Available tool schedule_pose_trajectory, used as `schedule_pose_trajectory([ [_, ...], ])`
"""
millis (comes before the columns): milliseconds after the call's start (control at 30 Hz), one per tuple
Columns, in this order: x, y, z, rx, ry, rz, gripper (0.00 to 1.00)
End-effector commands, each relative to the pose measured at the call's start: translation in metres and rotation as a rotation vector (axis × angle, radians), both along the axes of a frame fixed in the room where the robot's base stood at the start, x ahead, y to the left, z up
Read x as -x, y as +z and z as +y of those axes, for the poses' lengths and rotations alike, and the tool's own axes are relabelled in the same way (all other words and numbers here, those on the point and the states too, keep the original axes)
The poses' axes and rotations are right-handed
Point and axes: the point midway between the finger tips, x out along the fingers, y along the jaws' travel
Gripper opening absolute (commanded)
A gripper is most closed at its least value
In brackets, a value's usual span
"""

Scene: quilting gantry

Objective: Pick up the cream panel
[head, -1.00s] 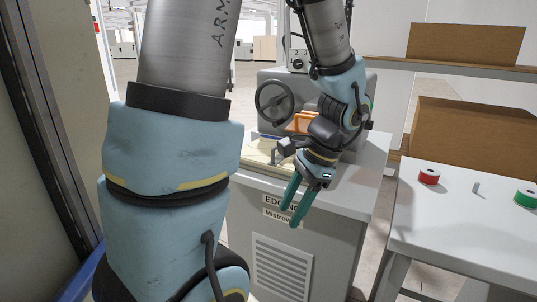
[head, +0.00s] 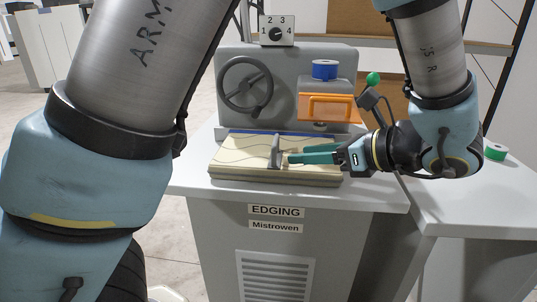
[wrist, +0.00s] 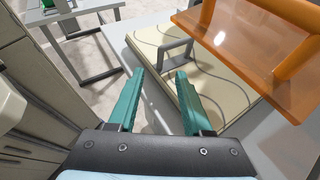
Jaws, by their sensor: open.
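The cream panel (head: 235,157) lies flat on the grey bed of the edging machine, with wavy lines on its top. A grey upright handle (head: 275,152) stands on it. In the wrist view the panel (wrist: 222,93) lies to the right and the handle (wrist: 176,58) is just beyond my fingertips. My gripper (head: 290,158) comes in from the right, its green fingers close to the handle in the head view. In the wrist view my gripper (wrist: 160,71) is open with nothing between its fingers. I cannot tell whether a finger touches the panel.
An orange see-through guard (head: 329,107) is behind the panel, and close at upper right in the wrist view (wrist: 255,50). A handwheel (head: 245,87), a blue spool (head: 325,69) and a green-knobbed lever (head: 373,80) are on the machine. A white table with a green spool (head: 495,151) is at right.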

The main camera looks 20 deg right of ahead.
Motion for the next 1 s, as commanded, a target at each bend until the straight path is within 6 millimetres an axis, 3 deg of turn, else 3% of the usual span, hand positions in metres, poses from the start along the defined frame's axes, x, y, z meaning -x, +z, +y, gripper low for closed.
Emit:
schedule_pose_trajectory([
  [133,-0.02,-0.008,0.014,-0.003,0.005,0.001,0.5],
  [367,-0.034,-0.015,0.022,0.0,0.005,0.001,0.5],
  [700,-0.071,-0.029,0.043,-0.001,0.007,0.002,0.5],
  [1000,-0.075,-0.033,0.045,0.001,0.005,0.001,0.5],
])
